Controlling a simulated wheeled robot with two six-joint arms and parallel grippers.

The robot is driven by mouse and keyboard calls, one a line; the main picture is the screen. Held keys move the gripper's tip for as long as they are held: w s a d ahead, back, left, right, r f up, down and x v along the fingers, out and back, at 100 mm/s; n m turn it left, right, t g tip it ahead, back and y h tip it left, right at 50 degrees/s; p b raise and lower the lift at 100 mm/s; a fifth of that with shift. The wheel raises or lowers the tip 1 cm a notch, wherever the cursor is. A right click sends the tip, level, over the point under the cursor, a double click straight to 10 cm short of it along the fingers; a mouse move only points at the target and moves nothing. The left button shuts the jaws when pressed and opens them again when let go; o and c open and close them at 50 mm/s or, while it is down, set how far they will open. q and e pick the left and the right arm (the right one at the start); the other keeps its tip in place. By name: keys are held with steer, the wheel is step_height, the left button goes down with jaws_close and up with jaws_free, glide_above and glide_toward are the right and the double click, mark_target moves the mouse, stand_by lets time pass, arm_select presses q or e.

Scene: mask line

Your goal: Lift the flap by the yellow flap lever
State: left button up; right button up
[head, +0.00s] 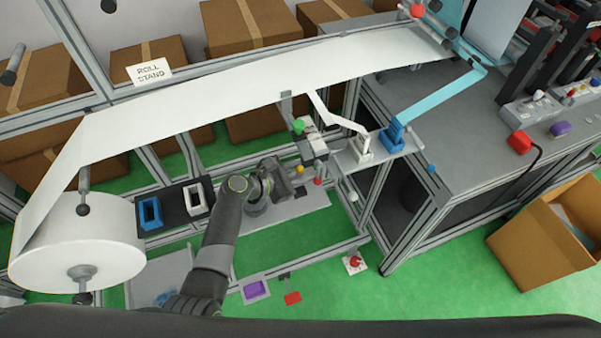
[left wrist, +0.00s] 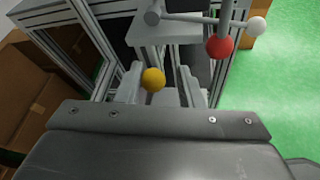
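The yellow flap lever shows as a yellow ball knob (head: 299,169) below the splicing unit in the head view. In the left wrist view the yellow knob (left wrist: 153,79) lies between my two finger tips, closer to the left finger. My left gripper (head: 291,179) reaches in from the lower left and is right at the knob. In the left wrist view the left gripper (left wrist: 160,84) has its fingers apart, with a gap to the right of the knob. The lever's stem and the flap itself are hidden or cannot be made out. My right gripper is in neither view.
A red ball knob (left wrist: 219,45) and a white ball knob (left wrist: 257,26) stick out close by on the right. The white web (head: 250,78) runs above from the large roll (head: 75,240). The grey cabinet (head: 440,130) stands to the right.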

arm_select(q)
steer(key=shift+o, duration=0.3)
steer(key=shift+s+a, duration=0.1)
steer(key=shift+s, duration=0.05)
steer(key=b+v, duration=0.1)
steer(key=v, duration=1.6)
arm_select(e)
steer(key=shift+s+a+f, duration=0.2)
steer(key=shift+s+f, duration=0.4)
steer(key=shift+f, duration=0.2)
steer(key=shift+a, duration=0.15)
